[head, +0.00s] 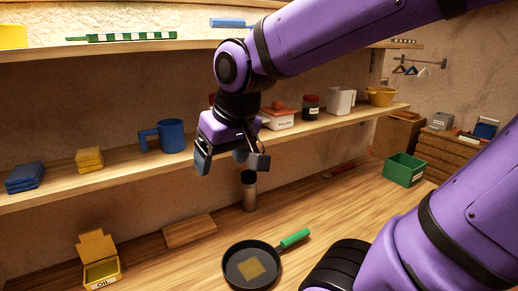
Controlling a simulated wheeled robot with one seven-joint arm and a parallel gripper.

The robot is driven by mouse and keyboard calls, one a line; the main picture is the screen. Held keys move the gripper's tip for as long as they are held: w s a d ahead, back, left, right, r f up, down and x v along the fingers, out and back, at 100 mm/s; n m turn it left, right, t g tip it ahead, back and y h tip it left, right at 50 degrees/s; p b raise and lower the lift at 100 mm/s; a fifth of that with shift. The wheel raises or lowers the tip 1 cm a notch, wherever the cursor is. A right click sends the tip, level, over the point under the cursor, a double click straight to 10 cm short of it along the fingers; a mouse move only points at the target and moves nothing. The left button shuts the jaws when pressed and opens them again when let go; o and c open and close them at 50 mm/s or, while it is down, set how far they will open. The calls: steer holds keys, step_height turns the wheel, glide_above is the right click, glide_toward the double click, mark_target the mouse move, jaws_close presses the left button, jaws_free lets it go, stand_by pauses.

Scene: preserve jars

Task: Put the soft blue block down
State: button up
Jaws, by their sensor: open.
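A soft-looking blue block (25,177) lies at the left end of the middle wooden shelf (120,178). My gripper (231,163) hangs in front of that shelf, well to the right of the block and apart from it. Its fingers are spread, and I see nothing held between them. Part of the shelf behind the gripper is hidden.
A yellow block (90,160) and a blue mug (168,136) stand on the shelf between the block and my gripper. Below, the counter holds a dark pan (235,276), a cutting board (190,230), a dark-topped cylinder (249,195) and an open yellow box (100,272).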

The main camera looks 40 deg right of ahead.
steer(key=s+d+r+t, duration=0.1)
steer(key=s+d+r, duration=0.1)
steer(key=s, duration=0.5)
steer(key=shift+s+d+r+h, duration=0.15)
steer(key=shift+d+r+h, duration=0.2)
steer(key=shift+r, duration=0.2)
steer(key=shift+o, duration=0.5)
stand_by(0.3)
